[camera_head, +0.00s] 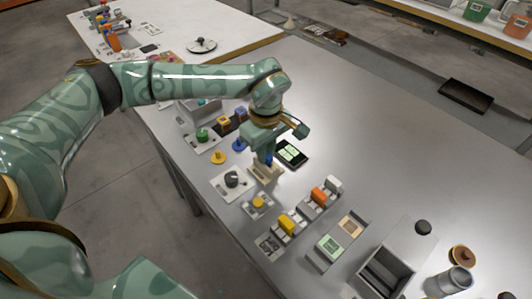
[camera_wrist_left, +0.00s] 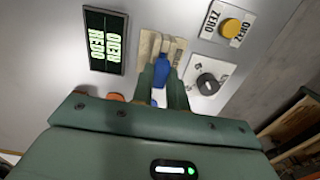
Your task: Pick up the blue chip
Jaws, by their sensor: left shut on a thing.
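The blue chip (camera_wrist_left: 162,72) shows in the left wrist view between the two fingers of my left gripper (camera_wrist_left: 162,90), which is shut on it. In the head view my left gripper (camera_head: 266,155) points down over the table, with a small patch of the blue chip (camera_head: 269,159) showing at its fingertips. A beige slotted rack (camera_head: 264,174) stands right under the fingertips, and it also shows beyond the chip in the left wrist view (camera_wrist_left: 148,44). I cannot tell whether the chip still sits in a slot. My right gripper is not in view.
A dark display panel (camera_head: 292,153) with green lettering lies just right of the rack. Yellow, orange and white blocks stand to the right. The table's far right is clear.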

